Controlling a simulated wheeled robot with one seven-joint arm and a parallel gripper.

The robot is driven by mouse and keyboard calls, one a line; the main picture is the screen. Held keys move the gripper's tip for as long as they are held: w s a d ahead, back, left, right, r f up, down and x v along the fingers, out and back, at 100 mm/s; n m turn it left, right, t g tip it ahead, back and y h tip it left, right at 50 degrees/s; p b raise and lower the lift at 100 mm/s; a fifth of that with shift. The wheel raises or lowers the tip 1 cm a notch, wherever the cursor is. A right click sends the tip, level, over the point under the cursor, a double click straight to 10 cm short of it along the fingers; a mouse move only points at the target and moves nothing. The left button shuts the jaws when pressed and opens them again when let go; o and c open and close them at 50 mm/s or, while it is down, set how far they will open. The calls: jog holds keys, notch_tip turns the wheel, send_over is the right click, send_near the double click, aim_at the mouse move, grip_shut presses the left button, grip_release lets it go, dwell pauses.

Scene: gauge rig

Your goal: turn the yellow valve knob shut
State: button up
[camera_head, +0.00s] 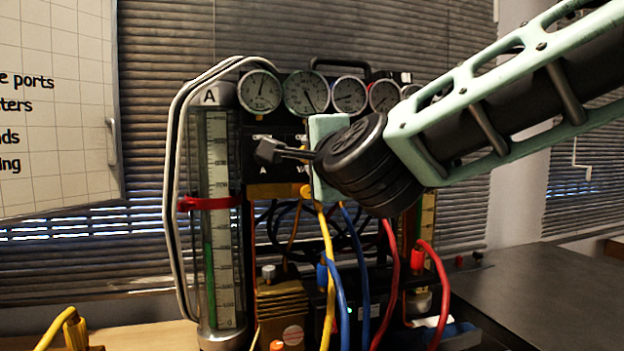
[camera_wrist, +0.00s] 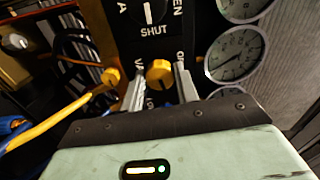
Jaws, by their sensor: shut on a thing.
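The yellow valve knob (camera_wrist: 159,72) shows in the wrist view on the dark panel, directly between the two grey fingers of my gripper (camera_wrist: 159,78). The fingers are closed on its two sides. Partly covered white lettering stands on both sides of the knob. I cannot clearly make out which way the knob points. In the head view my arm comes in from the upper right, and my gripper's pale green palm stands in front of the panel. The knob cannot be made out there.
A black knob (camera_wrist: 150,10) marked SHUT sits above. A yellow fitting (camera_wrist: 112,77) with a yellow hose (camera_wrist: 55,122) is close left of my fingers. Round gauges (camera_head: 306,92) line the rig's top. A glass column (camera_head: 217,215) stands left; blue and red hoses (camera_head: 391,275) hang below.

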jog(key=shift+f+m+b, duration=0.15)
jog(key=shift+m+b, duration=1.1)
jog(key=shift+m, duration=0.05)
jog(key=o, duration=1)
jog(key=shift+c, duration=0.2)
